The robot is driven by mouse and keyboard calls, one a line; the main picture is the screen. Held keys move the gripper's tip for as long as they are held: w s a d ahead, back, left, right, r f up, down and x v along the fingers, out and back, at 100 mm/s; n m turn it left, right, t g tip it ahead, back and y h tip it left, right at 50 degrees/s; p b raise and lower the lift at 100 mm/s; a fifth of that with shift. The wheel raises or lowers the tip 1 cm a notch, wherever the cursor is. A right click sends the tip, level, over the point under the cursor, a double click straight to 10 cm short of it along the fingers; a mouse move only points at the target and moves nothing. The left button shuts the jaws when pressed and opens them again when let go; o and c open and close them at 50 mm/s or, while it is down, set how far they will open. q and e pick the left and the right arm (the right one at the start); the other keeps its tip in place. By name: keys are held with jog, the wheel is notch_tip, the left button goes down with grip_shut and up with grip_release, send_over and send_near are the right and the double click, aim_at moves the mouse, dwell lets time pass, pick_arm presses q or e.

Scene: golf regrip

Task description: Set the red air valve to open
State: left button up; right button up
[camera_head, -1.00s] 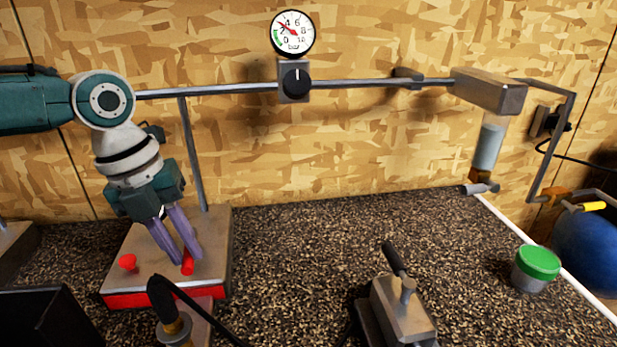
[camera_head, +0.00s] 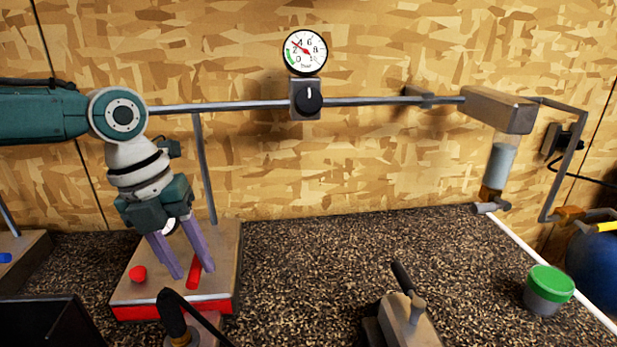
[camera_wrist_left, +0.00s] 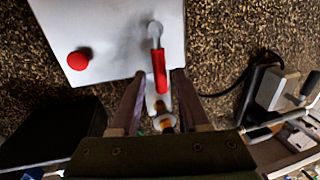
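The red valve lever (camera_head: 194,271) lies on a grey block with a red front face (camera_head: 175,309). In the left wrist view the lever (camera_wrist_left: 160,72) runs from a pale pivot toward the gripper. My left gripper (camera_head: 194,274) points down over the block, its purple fingers spread on either side of the lever. In the left wrist view the fingertips (camera_wrist_left: 159,72) are apart, with a gap on each side of the lever. A red round knob (camera_head: 138,274) sits on the block to the left; it also shows in the left wrist view (camera_wrist_left: 78,62). My right gripper is not in view.
A gauge (camera_head: 305,51) and black regulator knob (camera_head: 308,97) hang on the pipe behind. A black handle with a hose (camera_head: 172,313) stands before the block.

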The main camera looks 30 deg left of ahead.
pick_arm(q)
jog(key=shift+o, duration=0.2)
notch_tip(320, 180, up, 10)
jog(key=s+a, duration=0.1)
jog(key=shift+a, duration=0.25)
jog(key=shift+s+f, duration=0.1)
jog(key=shift+s, duration=0.1)
dwell(0.4)
